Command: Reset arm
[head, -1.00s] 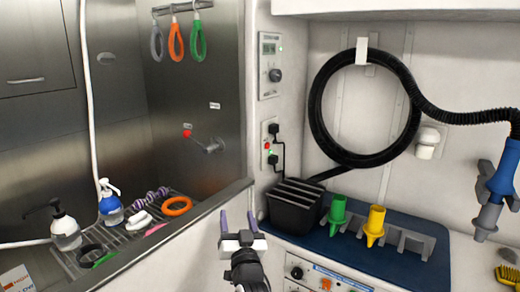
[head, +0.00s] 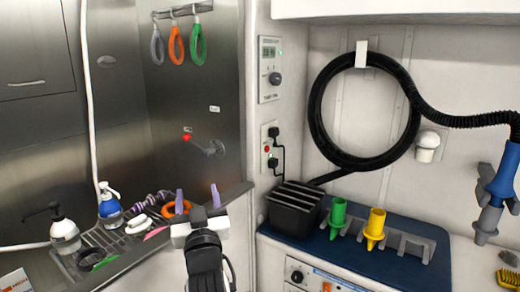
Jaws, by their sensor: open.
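My gripper (head: 197,199) is in the lower middle of the head view, with its two purple fingers apart and nothing between them. It is in front of the tub's right rim, and its fingers point up and away from me. Its left finger overlaps the orange ring (head: 170,214) on the tub grate in the picture; I cannot tell the gap in depth. My dark wrist and forearm show below it.
Right are a black slotted box (head: 295,212), green (head: 338,214) and yellow (head: 375,226) nozzles, a coiled black hose (head: 318,120) and a blue dryer nozzle (head: 500,180).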

